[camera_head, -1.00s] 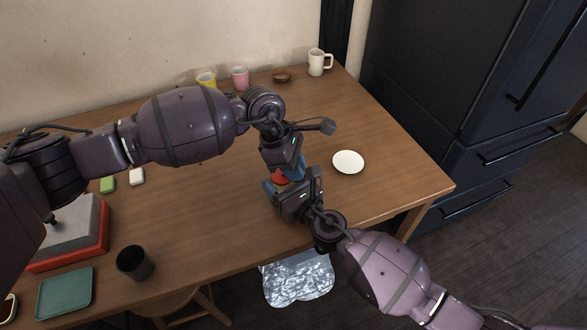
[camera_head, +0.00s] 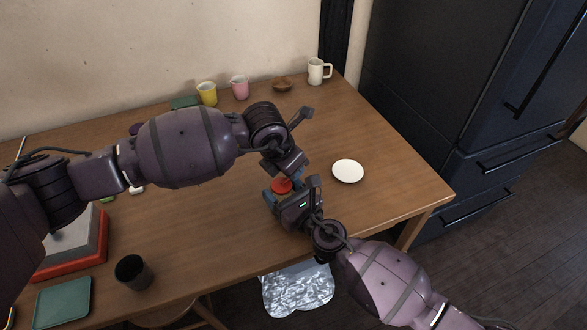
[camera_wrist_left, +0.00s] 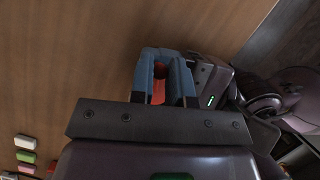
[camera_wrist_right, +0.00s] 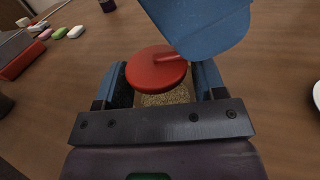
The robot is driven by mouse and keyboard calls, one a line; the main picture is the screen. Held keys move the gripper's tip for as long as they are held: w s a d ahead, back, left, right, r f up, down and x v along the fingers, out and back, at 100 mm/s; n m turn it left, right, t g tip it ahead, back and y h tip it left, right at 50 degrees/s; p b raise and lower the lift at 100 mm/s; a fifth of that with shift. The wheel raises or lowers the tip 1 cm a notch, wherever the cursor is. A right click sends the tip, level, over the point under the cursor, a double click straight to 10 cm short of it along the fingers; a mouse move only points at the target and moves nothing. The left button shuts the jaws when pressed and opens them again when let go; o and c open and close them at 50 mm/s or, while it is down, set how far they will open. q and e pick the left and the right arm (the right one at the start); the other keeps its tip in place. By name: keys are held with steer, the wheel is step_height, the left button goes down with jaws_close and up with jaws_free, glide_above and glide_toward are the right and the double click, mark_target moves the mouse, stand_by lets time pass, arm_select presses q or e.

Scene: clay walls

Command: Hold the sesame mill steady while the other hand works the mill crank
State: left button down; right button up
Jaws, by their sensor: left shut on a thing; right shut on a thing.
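The sesame mill has a round red top (camera_head: 281,185) and a speckled tan body (camera_wrist_right: 165,97). It stands near the table's right front part, mostly hidden by my grippers in the head view. My right gripper (camera_head: 279,194) is shut around the body, a blue finger on each side in the right wrist view. A short red crank arm (camera_wrist_right: 177,55) runs from the top to a blue finger of my left gripper (camera_wrist_right: 205,30). In the left wrist view, my left gripper (camera_wrist_left: 163,68) is shut on the crank, with red (camera_wrist_left: 158,88) showing between its fingers. The crank's grip is hidden.
A white plate (camera_head: 348,171) lies right of the mill. Yellow (camera_head: 207,93) and pink (camera_head: 239,87) cups, a brown dish (camera_head: 283,85) and a white mug (camera_head: 317,71) stand along the back. A dark cup (camera_head: 133,271) and green tray (camera_head: 63,301) are front left.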

mark_target(283, 190)
arm_select(q)
steer(key=n, duration=0.2)
steer(key=a+n+t+y, duration=0.1)
steer(key=n, duration=0.1)
steer(key=w+n+y, duration=0.1)
steer(key=n, duration=0.1)
steer(key=shift+a+n, duration=0.2)
steer(key=shift+n, duration=0.1)
steer(key=shift+a+n+t+y, duration=0.1)
steer(key=shift+a+n+y, duration=0.2)
steer(key=shift+n, duration=0.65)
steer(key=shift+a+n+t+y, duration=0.1)
steer(key=shift+a+n+y, duration=0.2)
steer(key=shift+n, duration=0.6)
steer(key=shift+a+n+t+y, duration=0.15)
steer(key=shift+n+y, duration=0.25)
steer(key=shift+n, duration=0.55)
steer(key=c, duration=1.1)
jaws_free()
steer(key=shift+r, duration=0.1)
steer(key=v, duration=1.1)
steer(key=shift+r, duration=0.4)
steer(key=shift+s+d, duration=0.1)
